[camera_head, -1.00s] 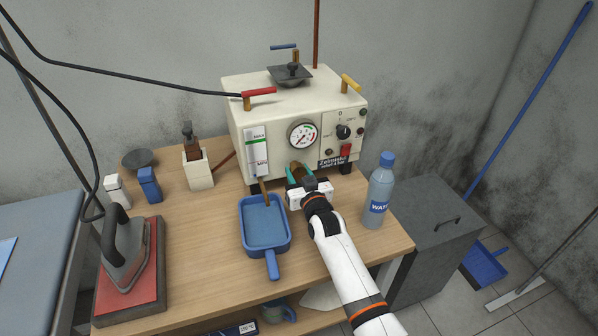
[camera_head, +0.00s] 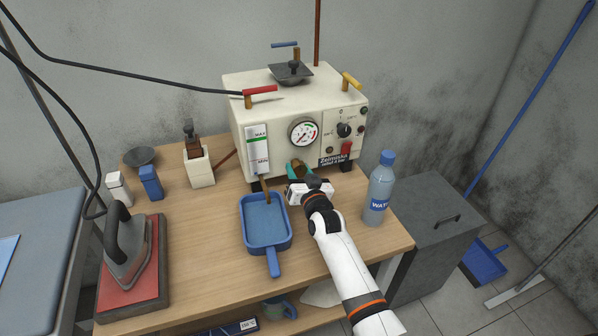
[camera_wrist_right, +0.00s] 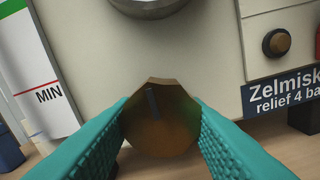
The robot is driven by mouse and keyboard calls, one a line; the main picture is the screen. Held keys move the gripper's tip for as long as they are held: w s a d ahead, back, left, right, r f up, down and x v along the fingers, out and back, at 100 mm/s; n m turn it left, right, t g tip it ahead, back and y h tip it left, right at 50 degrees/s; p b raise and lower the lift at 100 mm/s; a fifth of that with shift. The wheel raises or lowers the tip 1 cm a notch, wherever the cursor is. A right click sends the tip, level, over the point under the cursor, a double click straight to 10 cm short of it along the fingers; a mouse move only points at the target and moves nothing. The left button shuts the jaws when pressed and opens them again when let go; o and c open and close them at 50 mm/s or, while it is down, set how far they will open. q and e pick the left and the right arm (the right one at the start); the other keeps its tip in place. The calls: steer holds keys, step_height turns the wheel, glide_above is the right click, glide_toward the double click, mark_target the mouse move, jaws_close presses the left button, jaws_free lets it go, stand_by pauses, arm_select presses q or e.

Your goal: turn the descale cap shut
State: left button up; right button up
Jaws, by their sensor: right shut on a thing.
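The descale cap, a brass knob with a dark slot mark, sits low on the front of the cream boiler (camera_head: 251,121). In the right wrist view the cap (camera_wrist_right: 160,118) is between the two teal fingers, and its mark stands nearly upright, leaning slightly. My right gripper (camera_wrist_right: 162,128) is shut on the cap, one finger at each side. In the head view the right gripper (camera_head: 299,171) reaches the boiler's lower front, and the wrist hides part of it. My left gripper is not in view.
A blue dustpan-shaped tray (camera_head: 265,222) lies just left of my right arm. A water bottle (camera_head: 378,190) stands close to its right. An iron (camera_head: 126,250) rests on a red pad at the left. A pressure gauge (camera_head: 303,132) is above the cap.

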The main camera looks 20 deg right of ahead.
steer(key=o, duration=1)
steer(key=shift+c, duration=0.2)
steer(key=s, duration=1.2)
steer(key=shift+d+b, duration=0.2)
steer(key=shift+b, duration=0.1)
steer(key=shift+f, duration=0.1)
